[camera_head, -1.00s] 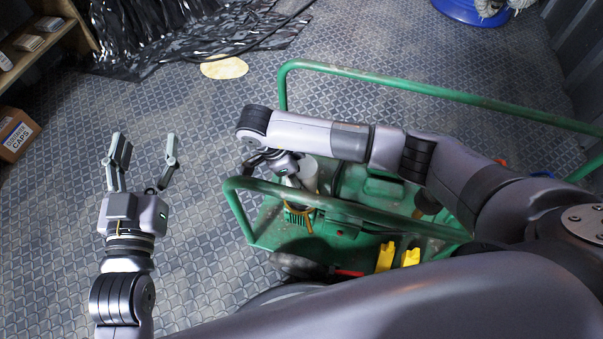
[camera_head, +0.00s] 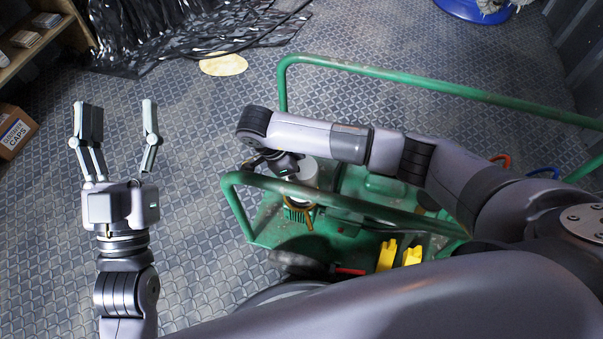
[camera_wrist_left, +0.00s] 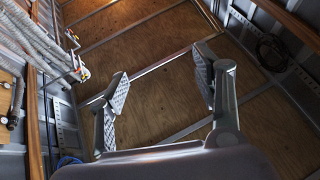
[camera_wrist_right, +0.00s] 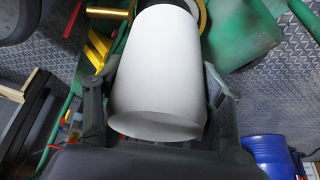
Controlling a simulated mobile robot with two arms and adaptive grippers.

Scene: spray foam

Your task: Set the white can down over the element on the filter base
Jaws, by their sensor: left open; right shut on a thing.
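The white can (camera_wrist_right: 155,85) fills the middle of the right wrist view, between the fingers of my right gripper (camera_wrist_right: 160,68), which is shut on it. In the head view the can (camera_head: 309,168) shows partly behind my right gripper (camera_head: 284,170), over the left end of the green cart. A yellow-brass ring (camera_wrist_right: 203,14) shows just past the can's far end; I cannot tell whether they touch. The element and most of the filter base are hidden. My left gripper (camera_head: 120,106) is open and empty, away to the left over the floor.
The green cart (camera_head: 330,238) has a tubular rail (camera_head: 430,90) around it. Yellow parts (camera_head: 386,255) sit on its near side. A cardboard box (camera_head: 14,131) and shelf stand at the left. A blue drum (camera_wrist_right: 268,156) is at lower right in the right wrist view.

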